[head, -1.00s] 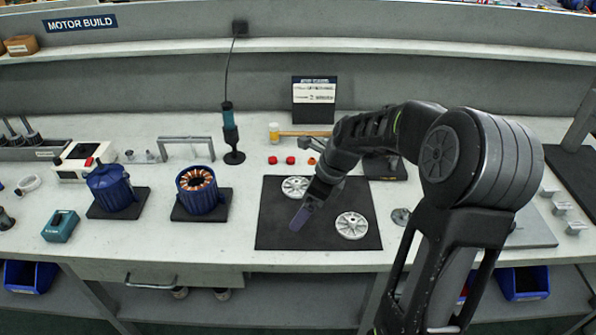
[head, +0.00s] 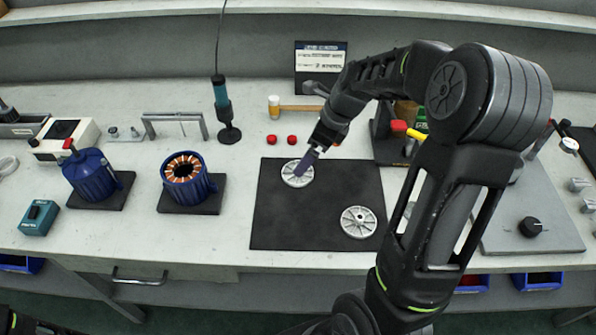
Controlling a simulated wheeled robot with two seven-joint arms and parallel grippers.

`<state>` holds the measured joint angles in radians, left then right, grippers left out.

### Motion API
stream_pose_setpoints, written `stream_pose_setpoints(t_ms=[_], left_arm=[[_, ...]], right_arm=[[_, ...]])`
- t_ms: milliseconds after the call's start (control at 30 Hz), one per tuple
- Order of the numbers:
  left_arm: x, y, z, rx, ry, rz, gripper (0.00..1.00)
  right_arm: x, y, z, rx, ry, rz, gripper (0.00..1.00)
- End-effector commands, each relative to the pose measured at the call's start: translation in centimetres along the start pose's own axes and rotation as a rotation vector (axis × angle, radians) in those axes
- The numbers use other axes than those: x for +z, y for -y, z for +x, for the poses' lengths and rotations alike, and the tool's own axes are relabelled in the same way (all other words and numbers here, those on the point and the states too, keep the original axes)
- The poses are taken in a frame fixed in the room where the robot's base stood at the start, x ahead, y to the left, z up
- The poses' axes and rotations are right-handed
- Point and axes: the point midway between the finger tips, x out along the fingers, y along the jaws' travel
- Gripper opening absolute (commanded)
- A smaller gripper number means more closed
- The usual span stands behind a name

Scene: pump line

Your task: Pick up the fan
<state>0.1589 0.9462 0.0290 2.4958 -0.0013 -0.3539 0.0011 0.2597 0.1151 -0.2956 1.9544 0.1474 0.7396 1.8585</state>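Two grey, round, spoked parts lie on a black mat (head: 300,225): a far one (head: 293,180) near the mat's back edge and a near one (head: 358,222) at its front right. I cannot tell for sure whether either is the fan. My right gripper (head: 305,163) points down at the right edge of the far part and hides some of it. I cannot tell whether its fingers touch the part or how far apart they are. My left gripper is not in view.
Two blue motor housings, one closed (head: 88,178) and one with copper windings (head: 184,178), stand left of the mat. A mallet (head: 297,107), red caps (head: 291,140) and a teal tool on a stand (head: 221,100) are behind. My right arm hides bench right of the mat.

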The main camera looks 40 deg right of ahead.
Motion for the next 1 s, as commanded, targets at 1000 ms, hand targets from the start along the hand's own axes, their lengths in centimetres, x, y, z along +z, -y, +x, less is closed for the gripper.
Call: stream_pose_setpoints(t_ms=[1000], left_arm=[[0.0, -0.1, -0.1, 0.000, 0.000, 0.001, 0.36]], right_arm=[[-0.3, -0.4, 7.1, 0.001, -0.001, 0.000, 1.00]])
